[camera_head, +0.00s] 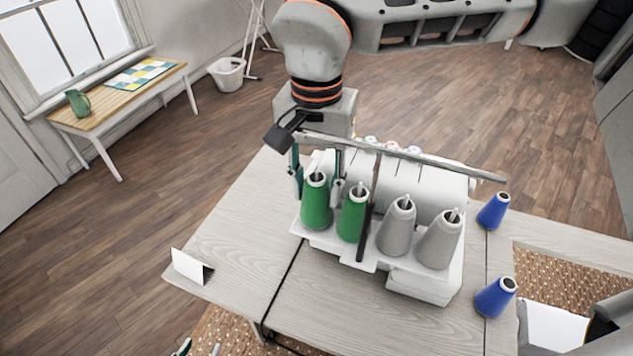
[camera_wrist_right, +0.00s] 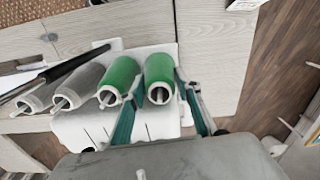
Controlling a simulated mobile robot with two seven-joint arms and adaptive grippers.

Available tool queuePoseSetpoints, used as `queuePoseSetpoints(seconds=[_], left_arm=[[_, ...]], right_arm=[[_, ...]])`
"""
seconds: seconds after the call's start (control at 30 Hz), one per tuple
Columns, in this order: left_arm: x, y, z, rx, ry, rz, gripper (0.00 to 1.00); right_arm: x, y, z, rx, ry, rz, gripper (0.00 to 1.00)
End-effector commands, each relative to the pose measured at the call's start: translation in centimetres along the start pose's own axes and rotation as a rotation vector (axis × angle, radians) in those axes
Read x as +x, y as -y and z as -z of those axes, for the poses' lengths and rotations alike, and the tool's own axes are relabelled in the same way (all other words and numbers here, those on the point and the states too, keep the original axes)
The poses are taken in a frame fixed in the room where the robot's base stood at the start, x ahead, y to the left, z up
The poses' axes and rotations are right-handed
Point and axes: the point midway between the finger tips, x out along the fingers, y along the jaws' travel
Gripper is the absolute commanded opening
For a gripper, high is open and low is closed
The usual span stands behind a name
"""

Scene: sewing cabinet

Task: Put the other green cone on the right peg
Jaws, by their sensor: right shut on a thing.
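My right gripper (camera_head: 317,178) reaches down from the top of the head view and is shut on the leftmost green cone (camera_head: 316,208). This cone stands upright on the white machine's cone rack, with a peg tip showing in its top hole. In the right wrist view the held green cone (camera_wrist_right: 159,70) sits between the fingers (camera_wrist_right: 160,115). The second green cone (camera_head: 352,220) stands just to its right on its own peg, followed by two grey cones (camera_head: 395,232) (camera_head: 437,245). My left gripper (camera_head: 200,348) shows only two separated fingertips at the bottom edge, with nothing visible between them.
The white machine (camera_head: 425,288) stands on a pale wood table (camera_head: 245,235). A thin bar (camera_head: 430,161) and a dark post (camera_head: 364,232) cross close to the cones. Two blue cones (camera_head: 493,213) (camera_head: 494,299) stand at right. A folded white card (camera_head: 188,266) is at left.

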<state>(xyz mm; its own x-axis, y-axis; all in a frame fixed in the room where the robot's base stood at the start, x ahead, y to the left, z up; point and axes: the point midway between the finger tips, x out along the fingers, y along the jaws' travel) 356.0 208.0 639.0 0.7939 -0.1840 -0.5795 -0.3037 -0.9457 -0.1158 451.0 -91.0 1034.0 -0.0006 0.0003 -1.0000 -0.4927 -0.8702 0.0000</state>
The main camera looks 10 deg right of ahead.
Motion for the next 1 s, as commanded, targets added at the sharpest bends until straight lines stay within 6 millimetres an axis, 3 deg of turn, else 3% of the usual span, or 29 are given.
queuePoseSetpoints(seconds=[0.33,0.37,0.4,0.43,0.77,1.0], left_arm=[[0.1,0.0,-0.1,0.000,0.001,0.000,0.40],[0.1,0.0,-0.1,0.000,0.001,0.000,0.40],[0.1,0.0,-0.1,0.000,0.001,0.000,0.40],[0.1,0.0,-0.1,0.000,0.001,0.000,0.40],[0.0,-0.1,-0.3,-0.001,0.004,0.000,0.40],[0.0,0.0,-0.2,0.000,0.002,0.000,0.40]], right_arm=[[0.3,0.0,0.0,-0.001,0.000,-0.001,0.11],[0.3,0.0,0.0,-0.001,0.000,-0.001,0.38],[0.3,0.0,0.0,0.000,0.000,-0.001,0.49],[0.3,0.0,0.0,0.000,0.000,-0.001,0.53],[0.2,0.0,0.0,0.000,0.000,-0.001,0.53],[-2.5,0.1,0.1,0.001,-0.003,0.002,0.53]])
